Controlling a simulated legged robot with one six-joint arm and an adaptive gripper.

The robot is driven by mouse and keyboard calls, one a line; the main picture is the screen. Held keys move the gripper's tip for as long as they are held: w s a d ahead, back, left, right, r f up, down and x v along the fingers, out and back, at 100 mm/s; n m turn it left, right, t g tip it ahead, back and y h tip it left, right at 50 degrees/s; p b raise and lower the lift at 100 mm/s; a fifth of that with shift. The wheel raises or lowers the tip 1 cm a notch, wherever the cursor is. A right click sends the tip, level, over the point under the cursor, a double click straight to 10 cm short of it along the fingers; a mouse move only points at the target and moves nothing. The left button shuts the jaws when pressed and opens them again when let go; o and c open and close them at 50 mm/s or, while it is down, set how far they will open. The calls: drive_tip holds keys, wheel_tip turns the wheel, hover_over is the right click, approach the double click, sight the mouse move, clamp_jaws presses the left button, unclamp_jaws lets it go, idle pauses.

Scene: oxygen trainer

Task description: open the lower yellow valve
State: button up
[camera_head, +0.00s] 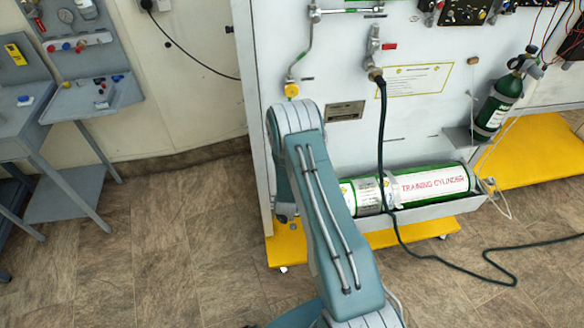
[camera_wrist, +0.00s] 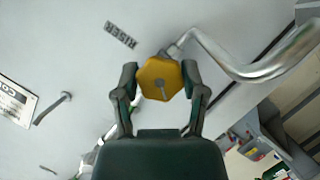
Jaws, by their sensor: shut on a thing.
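The lower yellow valve (camera_head: 291,90) is a small yellow knob at the lower end of a metal pipe on the white panel. In the head view my arm hides the gripper, and the valve shows just above my arm's end.
A bent metal pipe (camera_wrist: 245,68) runs from the valve to the right in the wrist view. A dark hose (camera_head: 381,130) hangs down the panel to the right. A green training cylinder (camera_head: 432,186) lies in a tray below. A grey workbench (camera_head: 75,100) stands at left.

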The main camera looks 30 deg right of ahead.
drive_tip(key=shift+w+a, duration=0.15)
drive_tip(key=o, duration=1.1)
drive_tip(key=shift+o, duration=0.2)
drive_tip(key=v, duration=1.2)
